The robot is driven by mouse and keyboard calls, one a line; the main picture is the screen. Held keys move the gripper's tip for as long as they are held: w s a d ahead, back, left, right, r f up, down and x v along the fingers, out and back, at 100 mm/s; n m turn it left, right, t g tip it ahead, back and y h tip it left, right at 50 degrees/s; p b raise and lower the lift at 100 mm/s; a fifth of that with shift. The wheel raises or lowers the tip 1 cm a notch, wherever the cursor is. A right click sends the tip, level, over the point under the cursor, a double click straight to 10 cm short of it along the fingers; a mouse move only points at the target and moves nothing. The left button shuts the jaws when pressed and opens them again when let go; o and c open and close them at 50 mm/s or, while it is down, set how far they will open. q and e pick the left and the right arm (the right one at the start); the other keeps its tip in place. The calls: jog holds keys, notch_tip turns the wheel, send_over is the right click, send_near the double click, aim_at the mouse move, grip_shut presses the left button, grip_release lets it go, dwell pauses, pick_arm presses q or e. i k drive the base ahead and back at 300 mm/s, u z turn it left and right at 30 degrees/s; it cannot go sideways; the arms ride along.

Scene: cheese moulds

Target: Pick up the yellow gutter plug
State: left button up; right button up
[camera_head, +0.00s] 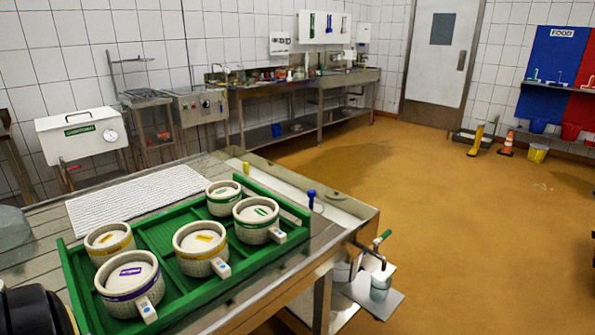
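A small yellow plug (246,168) stands upright at the far end of the metal table's gutter (290,185), just behind the green tray. A similar blue plug (311,198) stands nearer, at the right side of the gutter. Neither of my grippers shows in this view. A dark rounded shape at the bottom left corner is cut off by the frame, and I cannot tell what it is.
A green tray (160,237) with several round cheese moulds fills the front of the table. A white ribbed mat (135,192) lies behind it. A tap (370,250) juts out at the table's right end. The orange floor (460,220) to the right is mostly clear.

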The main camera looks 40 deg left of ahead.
aim_at(245, 165)
jog(key=i, duration=1.5)
jog(key=u, duration=3.75)
jog(key=k, duration=1.15)
jog(key=u, duration=0.05)
